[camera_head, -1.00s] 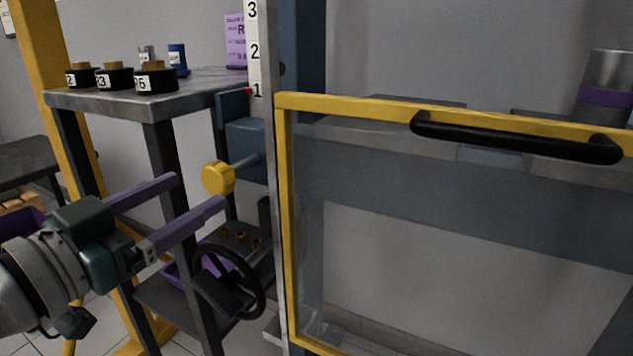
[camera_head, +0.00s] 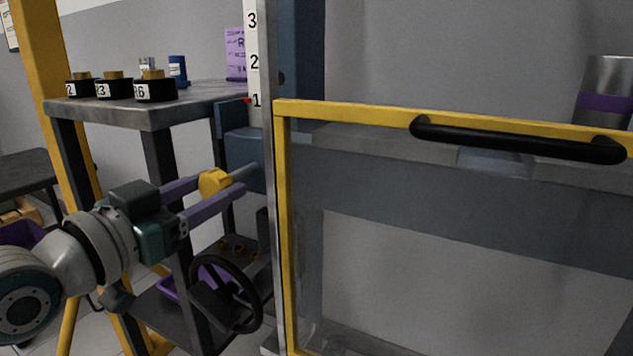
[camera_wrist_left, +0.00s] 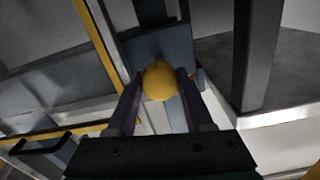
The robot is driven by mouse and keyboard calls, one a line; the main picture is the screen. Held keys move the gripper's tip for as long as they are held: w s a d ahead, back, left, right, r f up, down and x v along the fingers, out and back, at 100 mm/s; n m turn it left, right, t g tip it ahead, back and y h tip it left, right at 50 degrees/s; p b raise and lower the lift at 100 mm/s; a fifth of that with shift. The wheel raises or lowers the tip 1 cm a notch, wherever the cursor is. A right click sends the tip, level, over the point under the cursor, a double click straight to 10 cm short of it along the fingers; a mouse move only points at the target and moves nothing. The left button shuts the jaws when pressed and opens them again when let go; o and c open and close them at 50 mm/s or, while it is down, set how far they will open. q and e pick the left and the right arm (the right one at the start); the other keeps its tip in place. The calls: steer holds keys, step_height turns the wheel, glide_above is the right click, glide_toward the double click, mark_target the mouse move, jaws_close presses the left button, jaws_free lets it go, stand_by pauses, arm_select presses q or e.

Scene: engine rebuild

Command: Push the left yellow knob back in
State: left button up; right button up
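The yellow knob (camera_head: 213,181) sits on the end of a grey rod that comes out of the blue-grey machine body, left of the pale post. My left gripper (camera_head: 220,187) reaches it from the left, with its purple fingers on either side of the knob. In the left wrist view the knob (camera_wrist_left: 160,82) fills the gap between the fingertips (camera_wrist_left: 160,88), and the gripper looks shut on it. The lower finger extends past the knob in the head view. My right gripper is not in view.
A yellow-framed clear door (camera_head: 283,220) with a black handle (camera_head: 515,139) stands right of the numbered post (camera_head: 268,200). A black handwheel (camera_head: 228,294) lies below the gripper. A metal table (camera_head: 190,92) with several black, numbered holders stands behind.

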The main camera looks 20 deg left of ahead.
mark_target(230, 178)
arm_select(q)
jaws_close()
stand_by(0.5)
steer(key=shift+w, duration=0.55)
steer(key=shift+w+d+r, duration=0.1)
steer(key=shift+w+d, duration=0.05)
steer(key=shift+w, duration=1.05)
steer(key=shift+s, duration=0.2)
steer(key=shift+o, duration=0.8)
jaws_free()
steer(key=shift+s, duration=0.15)
steer(key=o, duration=0.4)
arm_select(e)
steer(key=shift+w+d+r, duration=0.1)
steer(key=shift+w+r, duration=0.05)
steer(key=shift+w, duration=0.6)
